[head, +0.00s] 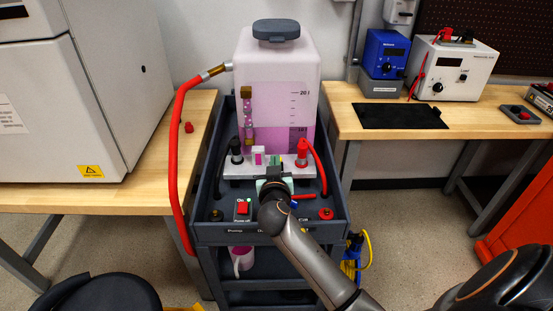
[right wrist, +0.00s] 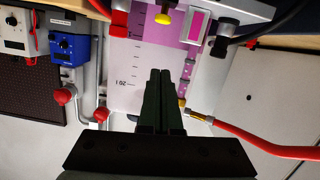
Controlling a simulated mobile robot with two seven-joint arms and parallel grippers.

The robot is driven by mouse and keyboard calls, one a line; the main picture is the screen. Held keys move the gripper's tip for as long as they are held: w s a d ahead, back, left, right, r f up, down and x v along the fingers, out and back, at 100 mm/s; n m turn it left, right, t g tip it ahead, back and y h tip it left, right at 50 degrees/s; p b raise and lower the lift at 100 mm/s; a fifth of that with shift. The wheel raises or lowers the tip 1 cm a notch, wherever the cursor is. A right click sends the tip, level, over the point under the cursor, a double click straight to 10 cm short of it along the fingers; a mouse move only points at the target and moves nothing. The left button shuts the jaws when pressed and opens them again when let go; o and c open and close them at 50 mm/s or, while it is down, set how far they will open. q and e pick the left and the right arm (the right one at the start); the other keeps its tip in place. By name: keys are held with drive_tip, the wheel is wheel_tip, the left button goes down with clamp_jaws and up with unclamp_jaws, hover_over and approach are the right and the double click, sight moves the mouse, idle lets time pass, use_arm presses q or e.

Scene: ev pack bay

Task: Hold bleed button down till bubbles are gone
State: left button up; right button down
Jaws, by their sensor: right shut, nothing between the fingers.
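The tank (head: 277,70) of pink liquid stands on a dark cart. A clear sight tube (head: 248,115) with pinkish blobs, apparently bubbles, runs up its front between brass fittings. A yellow button-like knob (right wrist: 163,17), likely the bleed button, shows in the right wrist view just beyond my fingertips; a gap seems to remain between them. My right gripper (head: 276,171) is shut and empty in front of the white manifold (head: 236,170); its fingers also show in the right wrist view (right wrist: 160,75). In the head view my gripper and wrist hide the knob. My left gripper is not in view.
A red pump switch (head: 243,208) is on the cart's front panel, left of my wrist. A red hose (head: 178,150) loops down the cart's left side. Black and red connectors (head: 302,150) stand on the manifold. The right bench (head: 370,128) holds instruments and a black mat.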

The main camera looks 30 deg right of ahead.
drive_tip(key=x, duration=0.7)
drive_tip(key=shift+w+d, duration=0.25)
wheel_tip(320, 180, down, 3)
drive_tip(key=shift+d+r+b, duration=0.15)
drive_tip(key=shift+b, duration=0.25)
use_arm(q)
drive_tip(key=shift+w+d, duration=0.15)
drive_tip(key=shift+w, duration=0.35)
use_arm(e)
drive_tip(key=shift+f, duration=0.7)
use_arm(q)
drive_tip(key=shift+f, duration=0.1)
